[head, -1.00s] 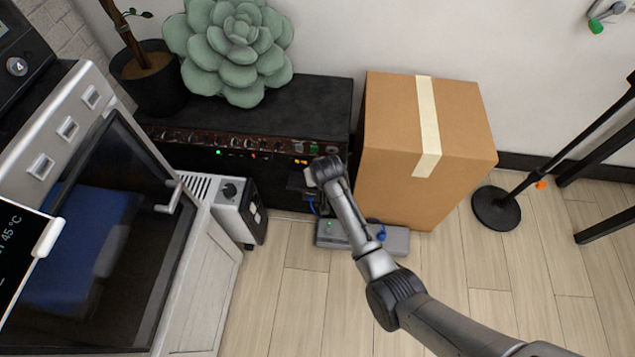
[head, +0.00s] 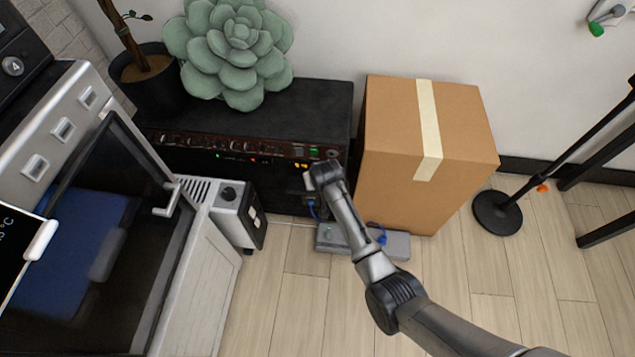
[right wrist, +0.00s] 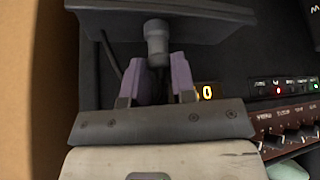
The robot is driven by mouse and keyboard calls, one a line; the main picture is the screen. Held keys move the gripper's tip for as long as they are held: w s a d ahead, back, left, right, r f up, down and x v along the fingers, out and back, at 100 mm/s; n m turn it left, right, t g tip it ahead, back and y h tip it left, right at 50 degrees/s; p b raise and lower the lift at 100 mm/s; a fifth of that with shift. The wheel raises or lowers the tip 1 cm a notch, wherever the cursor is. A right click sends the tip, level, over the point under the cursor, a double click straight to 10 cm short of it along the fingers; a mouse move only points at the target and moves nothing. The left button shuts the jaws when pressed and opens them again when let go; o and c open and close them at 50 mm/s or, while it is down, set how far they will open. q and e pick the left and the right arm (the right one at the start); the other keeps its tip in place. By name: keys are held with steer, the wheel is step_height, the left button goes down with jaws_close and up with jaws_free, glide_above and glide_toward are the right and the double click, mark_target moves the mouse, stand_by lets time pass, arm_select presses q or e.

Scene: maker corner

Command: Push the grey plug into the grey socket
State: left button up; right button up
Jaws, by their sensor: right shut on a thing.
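My right gripper (right wrist: 155,85) has purple fingers and is shut on the grey plug (right wrist: 156,40), a short round-bodied piece that sticks out past the fingertips. The plug's far end is at or in front of a dark overhanging panel (right wrist: 215,14); I cannot tell whether it touches. In the head view my right arm reaches to the front of the black amplifier (head: 285,105), low at its right end, and its wrist hides the plug. I cannot make out the grey socket in either view. My left gripper is not in view.
A cardboard box (head: 400,180) stands close right of my wrist. A grey floor box (head: 396,246) with blue cable pieces lies below the arm. A grey-and-black unit (head: 232,222) and an oven (head: 90,235) are at left. The wooden floor in front is mostly clear.

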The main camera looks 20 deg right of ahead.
steer(key=shift+r+p, duration=0.65)
steer(key=shift+r, duration=0.1)
step_height(320, 180, up, 3)
steer(key=p, duration=0.2)
steer(key=shift+d+r+p, duration=0.1)
steer(key=shift+r+p, duration=0.1)
steer(key=shift+p, duration=0.1)
steer(key=s+d+r+p, duration=0.6)
steer(key=s+d, duration=0.1)
steer(key=d, duration=0.1)
steer(key=shift+s+d+p, duration=0.25)
steer(key=shift+s+p, duration=0.15)
